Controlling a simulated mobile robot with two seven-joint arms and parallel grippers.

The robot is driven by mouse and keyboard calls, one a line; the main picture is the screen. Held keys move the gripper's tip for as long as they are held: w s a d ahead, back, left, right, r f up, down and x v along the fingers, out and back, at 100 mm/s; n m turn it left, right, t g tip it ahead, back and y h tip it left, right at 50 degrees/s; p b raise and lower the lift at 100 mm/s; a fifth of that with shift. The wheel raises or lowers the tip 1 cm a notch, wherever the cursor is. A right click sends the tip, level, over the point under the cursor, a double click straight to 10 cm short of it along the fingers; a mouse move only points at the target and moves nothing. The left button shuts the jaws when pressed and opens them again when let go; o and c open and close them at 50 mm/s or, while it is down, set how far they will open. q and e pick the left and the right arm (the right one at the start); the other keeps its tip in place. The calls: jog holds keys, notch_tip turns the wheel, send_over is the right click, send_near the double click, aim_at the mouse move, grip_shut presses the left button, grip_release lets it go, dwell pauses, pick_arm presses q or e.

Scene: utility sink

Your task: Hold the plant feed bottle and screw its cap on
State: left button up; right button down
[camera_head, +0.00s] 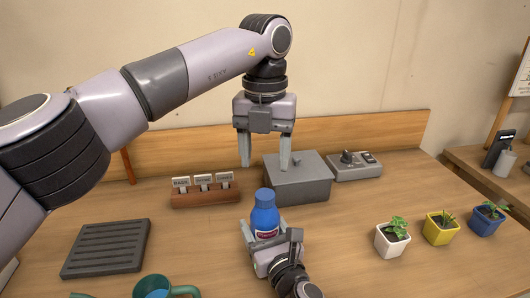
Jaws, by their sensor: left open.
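The blue plant feed bottle (264,218) stands upright on the wooden table in front of the grey box. A blue cap (265,195) sits on its top; I cannot tell how tightly. My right gripper (266,237) comes from the front edge of the view, with its fingers on both sides of the bottle's lower body, shut on it. They partly cover the label. My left gripper (245,164) points down, open and empty, above and slightly left of the cap, apart from it.
A grey box (298,180) stands close behind the bottle. A labelled rack (205,193) is at the left, a slatted grey tray (106,248) farther left, and a green mug (165,289) at the front. Small potted plants (393,238) stand at the right. The table between bottle and pots is clear.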

aim_at(265, 194)
jog(key=shift+f, duration=0.1)
pick_arm(q)
jog(key=shift+f, duration=4.05)
jog(key=c, duration=1.1)
jog(key=m, duration=0.5)
jog(key=o, duration=1.3)
jog(key=shift+c, duration=0.2)
notch_tip(265, 194, up, 12)
